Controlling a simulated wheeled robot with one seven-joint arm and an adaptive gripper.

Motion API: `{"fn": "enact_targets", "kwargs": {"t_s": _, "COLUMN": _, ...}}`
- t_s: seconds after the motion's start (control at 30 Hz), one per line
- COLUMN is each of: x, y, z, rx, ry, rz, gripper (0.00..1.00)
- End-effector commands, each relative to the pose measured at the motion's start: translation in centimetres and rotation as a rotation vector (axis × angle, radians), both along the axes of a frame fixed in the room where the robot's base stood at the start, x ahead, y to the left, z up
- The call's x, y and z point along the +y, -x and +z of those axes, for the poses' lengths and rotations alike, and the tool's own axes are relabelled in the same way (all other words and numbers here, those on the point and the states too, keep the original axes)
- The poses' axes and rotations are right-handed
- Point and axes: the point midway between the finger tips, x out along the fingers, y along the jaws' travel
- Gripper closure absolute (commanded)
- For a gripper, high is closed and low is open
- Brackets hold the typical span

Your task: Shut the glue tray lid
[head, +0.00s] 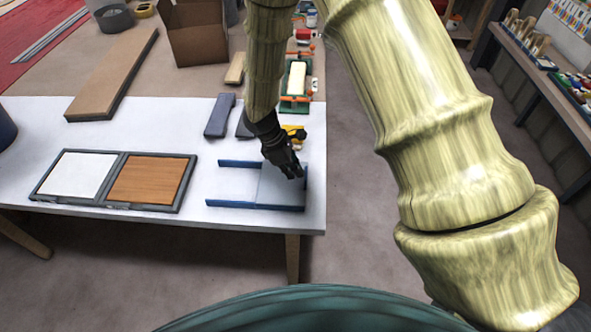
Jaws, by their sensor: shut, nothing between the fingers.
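A low tray with blue side rails (232,204), which looks like the glue tray, lies near the table's front right corner. A flat pale blue-grey panel, seemingly its lid (280,190), covers the right part between the rails. The left part between the rails shows a white surface like the tabletop. My gripper (294,173) is black, shut and empty, pointing down over the back of the panel. I cannot tell whether its fingertips touch the panel.
A grey two-part frame (117,180) with a white and a wooden panel lies left of the tray on the white table (180,218). Grey blocks (220,115), a yellow item (295,133) and a green-ended device (296,84) stand behind. A long brown board (113,75) lies back left.

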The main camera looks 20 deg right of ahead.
Motion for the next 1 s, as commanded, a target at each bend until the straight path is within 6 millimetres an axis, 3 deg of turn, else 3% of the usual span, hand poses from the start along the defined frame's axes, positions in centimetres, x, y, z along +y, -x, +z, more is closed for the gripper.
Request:
{"fn": "enact_targets", "kwargs": {"t_s": 0.37, "x": 0.0, "y": 0.1, "z": 0.0, "rx": 0.006, "ry": 0.006, "rz": -0.004, "gripper": 1.00}}
{"fn": "enact_targets", "kwargs": {"t_s": 0.67, "x": 3.2, "y": -1.0, "z": 0.1, "rx": 0.002, "ry": 0.002, "rz": -0.009, "gripper": 1.00}}
{"fn": "enact_targets", "kwargs": {"t_s": 1.0, "x": 4.4, "y": -1.8, "z": 4.0, "rx": -0.003, "ry": 0.000, "rz": -0.012, "gripper": 1.00}}
